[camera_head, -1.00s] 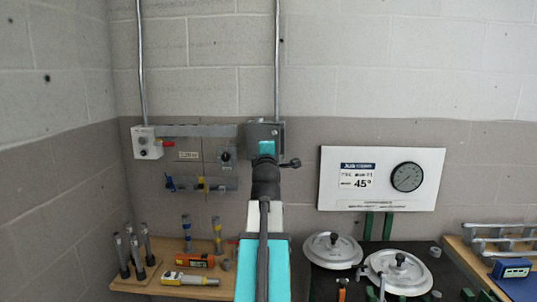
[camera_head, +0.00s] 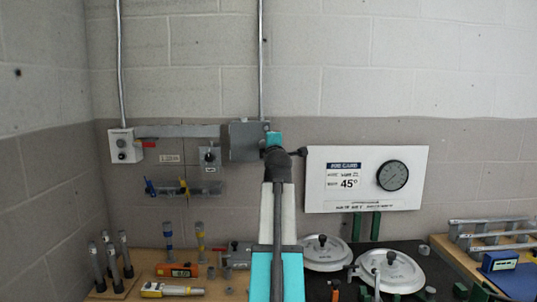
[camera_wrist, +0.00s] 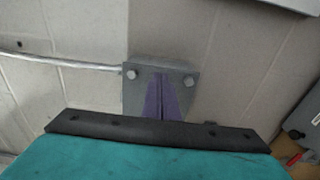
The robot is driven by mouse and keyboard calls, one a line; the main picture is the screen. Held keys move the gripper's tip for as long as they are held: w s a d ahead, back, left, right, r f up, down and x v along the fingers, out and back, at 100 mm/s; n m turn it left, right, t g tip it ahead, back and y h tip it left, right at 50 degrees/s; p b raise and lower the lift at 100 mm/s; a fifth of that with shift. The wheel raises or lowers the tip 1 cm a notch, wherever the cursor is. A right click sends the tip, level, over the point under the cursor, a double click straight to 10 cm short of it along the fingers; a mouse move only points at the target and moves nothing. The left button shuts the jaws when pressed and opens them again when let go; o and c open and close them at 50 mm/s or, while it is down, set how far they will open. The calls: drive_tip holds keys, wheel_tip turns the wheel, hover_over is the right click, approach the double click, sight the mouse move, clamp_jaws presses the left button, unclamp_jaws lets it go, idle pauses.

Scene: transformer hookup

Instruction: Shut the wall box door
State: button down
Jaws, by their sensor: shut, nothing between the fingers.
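The wall box (camera_head: 243,143) is a small grey metal box on the block wall, below a vertical conduit. My gripper (camera_head: 273,138) is at its right edge in the head view, partly covering that side. In the wrist view the box (camera_wrist: 134,90) is straight ahead, with two round bolt heads near its upper corners. My gripper (camera_wrist: 161,80) shows there as two purplish fingers, shut and empty, overlapping the box face. I cannot tell whether they touch it. I cannot make out the door as a separate part or its angle.
A white sign with a gauge (camera_head: 365,180) hangs right of my arm. A grey duct (camera_head: 178,131) and a switch box (camera_head: 124,146) are to the left. Tools and lidded white discs (camera_head: 325,254) cover the benches below. The wall above is clear except for conduits (camera_head: 261,60).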

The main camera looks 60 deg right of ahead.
drive_tip(key=shift+d+r+b, duration=0.35)
drive_tip(key=shift+d+r, duration=0.05)
drive_tip(key=shift+r, duration=0.3)
drive_tip(key=shift+a, duration=0.1)
drive_tip(key=s+a+f, duration=0.1)
drive_tip(key=s+a, duration=0.1)
drive_tip(key=a, duration=0.2)
drive_tip(key=s+d+b, duration=0.1)
drive_tip(key=s+d, duration=0.2)
drive_tip(key=s, duration=0.6)
drive_tip(key=shift+s+d+f+b, duration=0.15)
drive_tip(key=shift+s+f+b, duration=0.05)
drive_tip(key=shift+s+b, duration=0.15)
idle(0.6)
